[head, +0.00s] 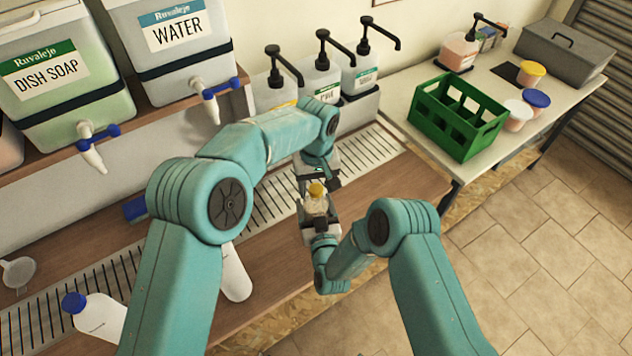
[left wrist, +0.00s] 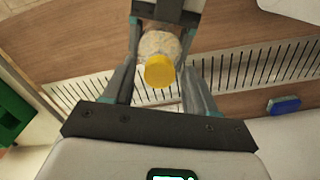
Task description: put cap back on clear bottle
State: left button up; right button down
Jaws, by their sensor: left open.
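The clear bottle (head: 316,206) is in front of me, above the counter, with the yellow cap (head: 316,189) at its mouth. In the left wrist view the yellow cap (left wrist: 160,71) shows large with the bottle (left wrist: 158,44) behind it. Whether the cap is seated or threaded cannot be told. My right gripper (head: 315,222) is shut on the bottle's body and holds it up from the near side. My left gripper (head: 317,181) is open, its fingers on either side of the cap and bottle, with gaps visible in the left wrist view (left wrist: 160,85).
White bottles lie on the counter's left, one with a blue cap (head: 74,302). A blue item (head: 135,208) is on the counter. Water (head: 178,35) and dish soap (head: 52,75) drums stand behind. Pump bottles (head: 320,75) are at the back, a green crate (head: 458,117) at right.

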pick_arm(q)
grip_shut()
pick_arm(e)
jog(key=shift+f, duration=0.2)
pick_arm(q)
jog(key=shift+m, duration=0.9)
jog(key=shift+o, duration=0.5)
grip_release()
notch_tip(320, 180, up, 12)
pick_arm(e)
grip_release()
